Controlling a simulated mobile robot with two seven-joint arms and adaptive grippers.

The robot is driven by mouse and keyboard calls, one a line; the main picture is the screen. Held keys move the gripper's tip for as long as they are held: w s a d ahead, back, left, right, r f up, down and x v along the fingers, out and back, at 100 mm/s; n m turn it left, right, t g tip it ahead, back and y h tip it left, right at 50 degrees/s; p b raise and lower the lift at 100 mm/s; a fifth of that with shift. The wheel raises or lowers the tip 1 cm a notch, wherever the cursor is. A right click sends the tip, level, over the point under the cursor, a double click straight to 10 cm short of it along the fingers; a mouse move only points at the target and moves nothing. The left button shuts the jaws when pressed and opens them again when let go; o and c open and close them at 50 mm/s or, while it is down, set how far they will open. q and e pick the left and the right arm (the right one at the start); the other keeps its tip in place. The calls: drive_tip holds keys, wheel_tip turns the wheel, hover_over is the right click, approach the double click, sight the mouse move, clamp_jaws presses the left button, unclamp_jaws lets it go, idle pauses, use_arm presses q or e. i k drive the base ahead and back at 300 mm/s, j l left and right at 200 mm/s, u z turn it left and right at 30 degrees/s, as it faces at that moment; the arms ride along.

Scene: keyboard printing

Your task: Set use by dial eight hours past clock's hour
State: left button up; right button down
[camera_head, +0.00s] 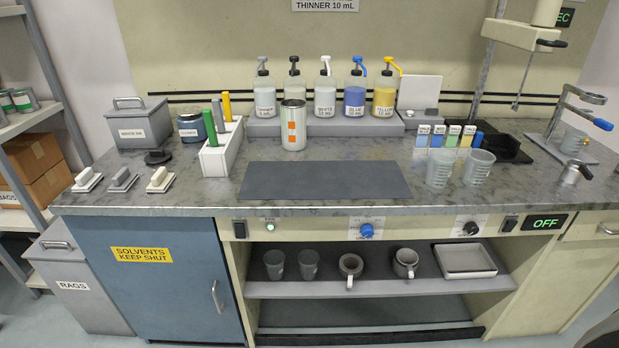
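A blue dial knob (367,231) sits on the bench's front panel, right of the middle, with a small printed scale around it. A black dial knob (471,228) sits further right on the same panel, also with a small scale. The scale markings are too small to read, so I cannot tell which is the use by dial or where either points. No clock is visible. Neither of my grippers is in view.
The bench top (330,204) has a dark mat (323,181) and pump bottles behind it. Two clear cups (439,168) stand near the front edge. The panel also holds switches (510,223) and a green OFF display (545,223). An open shelf (330,289) with cups lies below.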

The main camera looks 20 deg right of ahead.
sight(366, 231)
drive_tip(key=z, duration=1.25)
drive_tip(key=l+u, duration=0.1)
drive_tip(key=u, duration=0.25)
drive_tip(key=l+u, duration=0.1)
drive_tip(key=u, duration=0.2)
drive_tip(key=i+l+u, duration=0.1)
drive_tip(key=l+u, duration=0.15)
drive_tip(key=l, duration=0.25)
drive_tip(key=l+u, duration=0.25)
drive_tip(key=l, duration=0.2)
drive_tip(key=l+u, duration=0.15)
drive_tip(key=l, duration=0.8)
